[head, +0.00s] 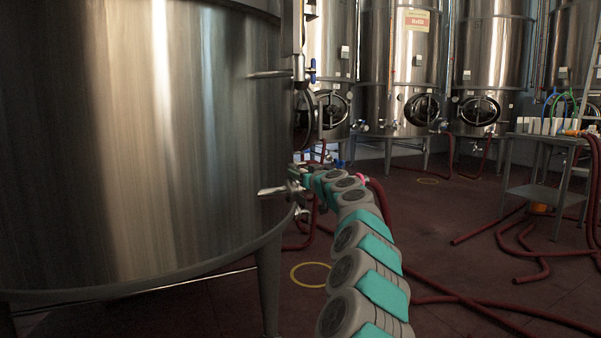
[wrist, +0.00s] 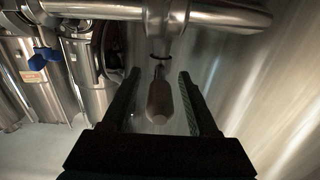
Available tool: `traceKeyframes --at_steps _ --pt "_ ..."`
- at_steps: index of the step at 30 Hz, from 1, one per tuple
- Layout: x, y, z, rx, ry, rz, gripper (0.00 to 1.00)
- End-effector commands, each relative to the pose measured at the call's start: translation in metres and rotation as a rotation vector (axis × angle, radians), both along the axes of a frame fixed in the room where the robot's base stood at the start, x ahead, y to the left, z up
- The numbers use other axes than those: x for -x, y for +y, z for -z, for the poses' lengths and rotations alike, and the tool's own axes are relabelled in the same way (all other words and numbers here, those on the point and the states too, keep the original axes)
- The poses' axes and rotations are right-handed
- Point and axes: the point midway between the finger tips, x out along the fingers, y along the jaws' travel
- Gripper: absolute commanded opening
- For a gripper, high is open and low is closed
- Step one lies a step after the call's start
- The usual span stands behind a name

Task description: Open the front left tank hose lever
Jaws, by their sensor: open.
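The large steel front left tank (head: 140,130) fills the left of the head view. A metal valve with a pipe (head: 272,191) stands out from its lower right side. In the wrist view the hose lever (wrist: 160,100) is a rounded grey-brown handle below a steel pipe fitting (wrist: 165,25). My gripper (wrist: 158,78) is open, with one dark finger on each side of the lever. Gaps show between the lever and both fingers. In the head view my arm's end is beside the valve, and the fingers are hard to make out there.
Blue valve handles (wrist: 45,56) show at the left of the wrist view. Red hoses (head: 450,297) lie across the floor to the right. A metal table (head: 545,192) stands at the right, and several steel tanks line the back. The tank wall is close to my gripper.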

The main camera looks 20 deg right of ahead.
Motion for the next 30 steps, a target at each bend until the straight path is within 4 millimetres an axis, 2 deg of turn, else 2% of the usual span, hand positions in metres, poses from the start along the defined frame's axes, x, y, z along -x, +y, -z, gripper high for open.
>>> traceKeyframes --at_steps 11,27,30 --pt "-0.0017 0.0002 -0.0005 0.0 -0.001 -0.001 0.6" --pt "-0.0017 0.0001 -0.0002 0.0 -0.001 -0.001 0.0" --pt "-0.0017 0.0001 -0.0002 0.0 -0.001 -0.001 0.0"
